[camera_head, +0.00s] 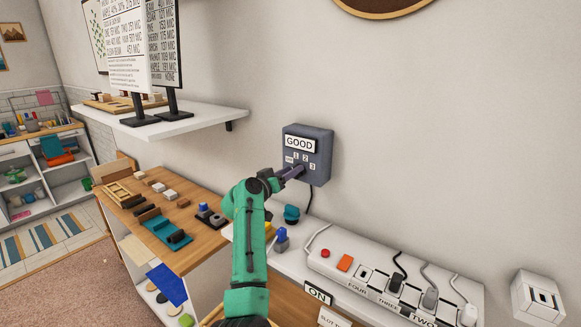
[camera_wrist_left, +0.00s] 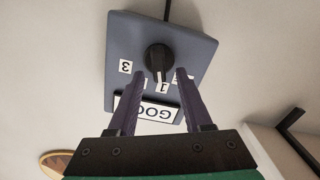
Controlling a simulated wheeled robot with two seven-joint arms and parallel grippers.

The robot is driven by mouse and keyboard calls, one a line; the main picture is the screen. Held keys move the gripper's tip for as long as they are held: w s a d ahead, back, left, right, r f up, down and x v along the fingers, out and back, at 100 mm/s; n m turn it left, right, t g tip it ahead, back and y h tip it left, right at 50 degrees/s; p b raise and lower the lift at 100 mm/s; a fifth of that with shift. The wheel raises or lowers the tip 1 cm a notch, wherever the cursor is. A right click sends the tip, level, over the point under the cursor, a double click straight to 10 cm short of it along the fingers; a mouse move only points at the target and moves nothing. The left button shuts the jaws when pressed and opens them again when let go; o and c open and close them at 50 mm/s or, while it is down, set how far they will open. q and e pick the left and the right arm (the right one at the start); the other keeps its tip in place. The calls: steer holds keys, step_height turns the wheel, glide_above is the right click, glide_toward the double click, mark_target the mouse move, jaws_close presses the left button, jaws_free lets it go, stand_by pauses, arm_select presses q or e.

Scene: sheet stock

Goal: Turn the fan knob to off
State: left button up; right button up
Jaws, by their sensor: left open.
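The grey fan control box (camera_head: 318,150) is on the wall, with a "GOOD" sign and labels including 1, 2 and 3. In the left wrist view the box appears upside down. Its dark round fan knob (camera_wrist_left: 157,57) has a white pointer mark directed at or near the 1 label. My left gripper (camera_head: 298,170) is at the box, open, its two fingers (camera_wrist_left: 161,74) reaching toward either side of the knob. Whether they touch it cannot be told. The gripper mostly hides the knob in the head view. My right gripper is not in view.
A white power strip (camera_head: 335,250) with plugs and cords lies below right. A wooden bench (camera_head: 185,250) with blocks is below left, and a white shelf (camera_head: 190,122) with sign boards is above left. The wall right of the box is clear.

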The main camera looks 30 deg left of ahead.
arm_select(q)
steer(key=shift+c, duration=0.3)
steer(key=shift+w, duration=0.1)
jaws_close()
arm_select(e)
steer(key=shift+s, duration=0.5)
arm_select(q)
steer(key=shift+f+n, duration=0.1)
steer(key=shift+n, duration=0.2)
steer(key=shift+a+f+n+p, duration=0.1)
steer(key=shift+n+p, duration=0.05)
steer(key=shift+n, duration=1.1)
steer(key=shift+a+f+n+p, duration=0.1)
steer(key=shift+a+n+p, duration=0.05)
steer(key=shift+n, duration=1.05)
steer(key=shift+a+f+n+p, duration=0.1)
steer(key=shift+n+p, duration=0.05)
steer(key=shift+n, duration=1.1)
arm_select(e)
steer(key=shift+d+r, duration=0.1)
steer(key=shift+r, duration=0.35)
